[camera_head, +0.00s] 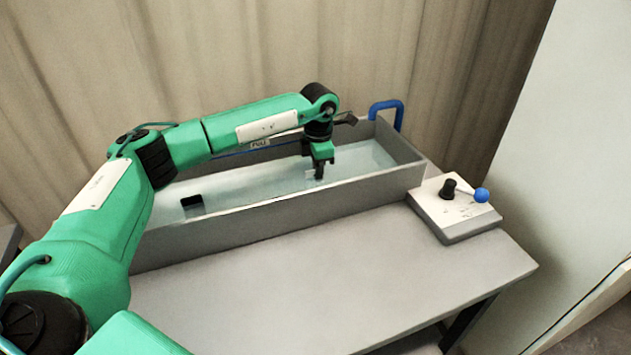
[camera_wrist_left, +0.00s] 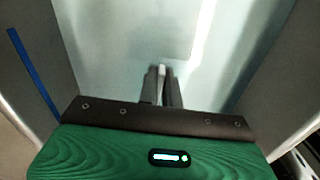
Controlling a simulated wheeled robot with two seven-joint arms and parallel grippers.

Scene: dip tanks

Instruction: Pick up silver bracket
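My left gripper (camera_head: 319,174) reaches down into the right part of the water-filled tank (camera_head: 285,213). In the left wrist view its two dark fingers (camera_wrist_left: 161,72) are close together, with a small pale piece between their tips. That piece looks like the silver bracket (camera_wrist_left: 161,70). A small pale grey patch of it also shows beside the fingers in the head view (camera_head: 310,174). Its full shape is hidden by the fingers and blurred by the water. My right gripper is in neither view.
A blue bent handle (camera_head: 387,104) stands at the tank's far right corner. A control box (camera_head: 455,210) with a black knob and a blue ball lever stands right of the tank. A small black object (camera_head: 192,201) is at the tank's left. The front tabletop (camera_head: 300,285) is clear.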

